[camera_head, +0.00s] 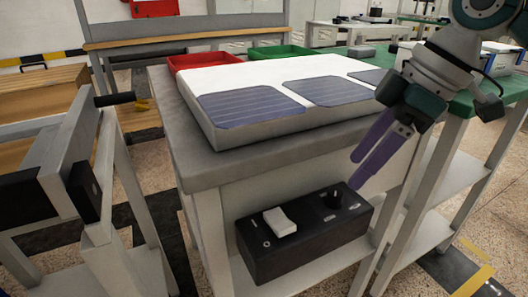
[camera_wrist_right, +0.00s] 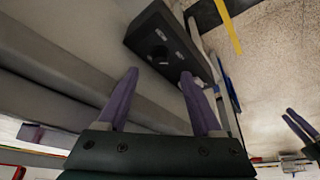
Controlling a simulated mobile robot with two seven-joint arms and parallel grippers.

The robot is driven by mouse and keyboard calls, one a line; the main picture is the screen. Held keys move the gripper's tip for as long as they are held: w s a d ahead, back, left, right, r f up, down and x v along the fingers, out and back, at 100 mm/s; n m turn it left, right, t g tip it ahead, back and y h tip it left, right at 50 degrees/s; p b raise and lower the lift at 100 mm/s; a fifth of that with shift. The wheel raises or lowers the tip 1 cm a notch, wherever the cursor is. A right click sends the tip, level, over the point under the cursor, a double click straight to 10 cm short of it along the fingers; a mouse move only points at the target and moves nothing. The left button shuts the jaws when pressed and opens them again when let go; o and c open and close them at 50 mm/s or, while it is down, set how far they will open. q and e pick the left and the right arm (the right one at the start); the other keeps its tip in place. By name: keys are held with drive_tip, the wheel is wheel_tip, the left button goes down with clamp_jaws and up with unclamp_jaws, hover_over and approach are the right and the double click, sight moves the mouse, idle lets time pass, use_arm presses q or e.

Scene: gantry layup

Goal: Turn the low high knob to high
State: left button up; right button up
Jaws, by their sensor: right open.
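The black control box (camera_head: 300,247) sits on the shelf under the table, with a white rocker switch (camera_head: 280,222) on its left part. The black low high knob (camera_head: 333,198) stands on its right part, between small pale markings too small to read; its setting cannot be told. My right gripper (camera_head: 355,173) is open and empty, just above and right of the knob in the head view. In the right wrist view the knob (camera_wrist_right: 160,54) lies ahead of the gap between the purple fingertips (camera_wrist_right: 160,73), apart from them. Purple fingers (camera_wrist_right: 301,130), apparently my left gripper's, show at the right edge.
The grey table's front edge (camera_head: 300,156) overhangs the box. On it lies a white slab (camera_head: 250,80) with dark panels; red (camera_head: 205,62) and green (camera_head: 284,53) trays stand behind. A grey frame with black handles (camera_head: 75,170) stands left. A table leg (camera_head: 400,215) rises right of the box.

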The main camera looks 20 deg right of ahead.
sight(337, 191)
drive_tip(key=b+x, duration=0.2)
drive_tip(key=x, duration=0.4)
clamp_jaws()
idle(0.4)
